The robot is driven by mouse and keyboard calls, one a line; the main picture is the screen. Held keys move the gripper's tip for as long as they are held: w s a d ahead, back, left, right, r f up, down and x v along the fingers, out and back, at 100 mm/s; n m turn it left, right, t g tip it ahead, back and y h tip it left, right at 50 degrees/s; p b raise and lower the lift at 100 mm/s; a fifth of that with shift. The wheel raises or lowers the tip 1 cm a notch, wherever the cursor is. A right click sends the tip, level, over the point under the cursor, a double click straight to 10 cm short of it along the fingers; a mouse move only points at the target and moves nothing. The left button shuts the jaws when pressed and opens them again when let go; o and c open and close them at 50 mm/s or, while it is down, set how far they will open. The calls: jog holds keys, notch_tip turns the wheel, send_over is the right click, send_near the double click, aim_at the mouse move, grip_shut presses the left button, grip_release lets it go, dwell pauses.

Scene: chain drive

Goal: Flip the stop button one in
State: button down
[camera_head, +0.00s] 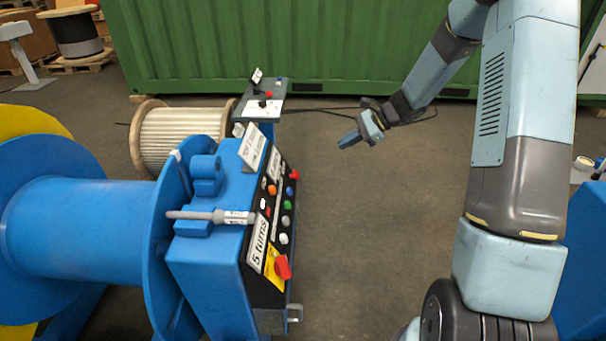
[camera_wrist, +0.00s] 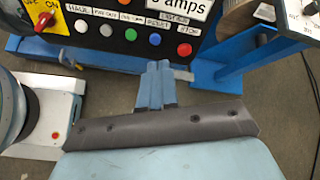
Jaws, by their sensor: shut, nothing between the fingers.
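The control panel (camera_head: 268,215) is a black face on a blue machine with a row of coloured buttons. In the wrist view, a red button (camera_wrist: 184,51) sits at the right end of the row, under a label that seems to read STOP. A red button also shows at the panel's far end in the head view (camera_head: 294,174). My gripper (camera_head: 344,143) is shut and empty, in the air to the right of the panel. In the wrist view my gripper's blue fingers (camera_wrist: 157,68) point at the panel, just below the blue button (camera_wrist: 154,39) and left of the red one, apparently apart from both.
Green, white and grey buttons and a red rotary switch (camera_head: 282,267) share the panel. A grey handle (camera_head: 210,216) sticks out left of it. A small stand (camera_head: 262,105) with a red knob (camera_head: 268,94) and a wooden drum (camera_head: 185,135) stand behind. Floor right of the panel is clear.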

aim_at(298, 175)
jog(key=w+f+m+t+y, duration=0.1)
jog(key=w+f+m, duration=0.2)
jog(key=f, duration=0.4)
jog(key=w+f+m+y, duration=0.1)
jog(key=w+f+m, duration=0.2)
jog(key=f, duration=0.3)
jog(key=shift+w+f+t+y, duration=0.3)
jog(key=shift+f+t, duration=0.05)
jog(key=shift+t, duration=0.05)
jog(key=shift+a, duration=0.2)
jog(key=x, duration=1.4)
jog(key=shift+d, duration=0.1)
